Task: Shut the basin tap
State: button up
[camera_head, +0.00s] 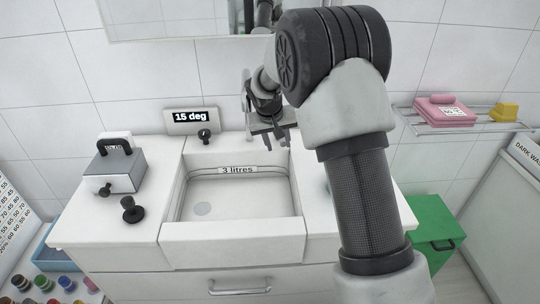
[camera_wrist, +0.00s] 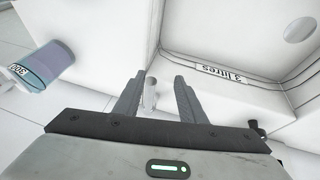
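The white basin (camera_head: 235,230) has a "3 litres" label on its inner back wall and a round drain in its floor. It also shows in the wrist view (camera_wrist: 240,95). My gripper (camera_head: 270,131) is at the basin's back right corner. In the wrist view my gripper (camera_wrist: 158,84) is open, its two dark fingers apart. A small pale grey post (camera_wrist: 150,92), possibly part of the tap, shows between the fingers with gaps visible around it. The rest of the tap cannot be made out. I see no water stream.
A "15 deg" display (camera_head: 190,117) and black knob (camera_head: 205,136) are behind the basin. A grey box (camera_head: 115,168) with a handle and a black knob (camera_head: 132,208) are left. A "300" container (camera_wrist: 48,62) is near my gripper. Pink towels (camera_head: 444,110) lie on a rack.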

jog(key=s+a, duration=0.3)
jog(key=s, duration=0.5)
jog(key=shift+a, duration=0.35)
